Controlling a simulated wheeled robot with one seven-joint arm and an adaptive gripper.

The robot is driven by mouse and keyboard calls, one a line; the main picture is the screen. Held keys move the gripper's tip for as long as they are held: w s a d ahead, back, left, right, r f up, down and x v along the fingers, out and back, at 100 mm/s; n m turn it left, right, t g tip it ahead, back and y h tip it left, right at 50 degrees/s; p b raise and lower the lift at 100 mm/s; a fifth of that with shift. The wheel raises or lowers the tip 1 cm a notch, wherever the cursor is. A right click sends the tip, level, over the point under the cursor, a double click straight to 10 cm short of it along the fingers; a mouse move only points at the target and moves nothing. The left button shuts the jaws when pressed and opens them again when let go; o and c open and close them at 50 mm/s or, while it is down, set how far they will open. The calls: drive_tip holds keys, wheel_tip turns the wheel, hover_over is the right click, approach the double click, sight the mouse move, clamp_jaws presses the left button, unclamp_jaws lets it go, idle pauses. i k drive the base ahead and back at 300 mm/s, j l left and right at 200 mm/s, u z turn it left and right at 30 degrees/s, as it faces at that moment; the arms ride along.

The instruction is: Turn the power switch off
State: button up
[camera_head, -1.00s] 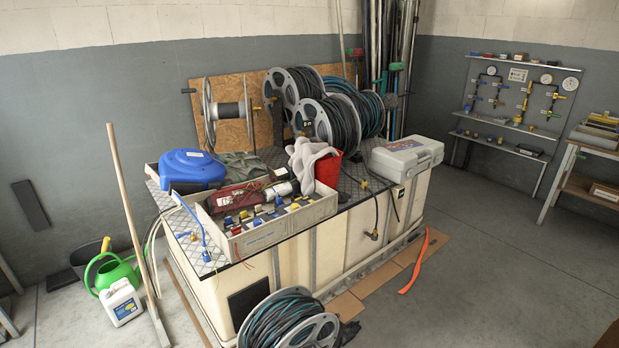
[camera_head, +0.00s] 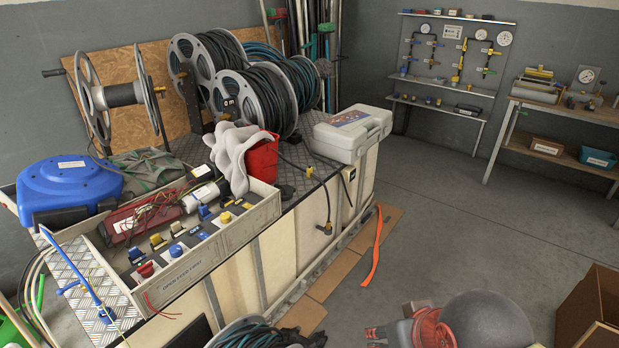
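My gripper is not in any view. No switch that I can clearly identify as the power switch shows. A shallow open tray (camera_head: 262,212) on the bench holds a row of coloured knobs. A red knob (camera_head: 146,269) is at its near left end, with yellow and blue knobs, such as a yellow one (camera_head: 226,218), further along. Small labels sit by the knobs but are too small to read.
A blue hose reel (camera_head: 66,187) and a red bucket (camera_head: 262,158) with a cloth crowd the bench top. A grey case (camera_head: 352,135) stands at its right end. A grey dome (camera_head: 487,321) with red parts is at the lower right. Floor (camera_head: 455,215) right of the bench is clear.

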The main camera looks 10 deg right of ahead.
sight(146, 271)
drive_tip(key=u, duration=1.35)
drive_tip(key=i+l+z, duration=0.2)
drive_tip(key=i, duration=0.2)
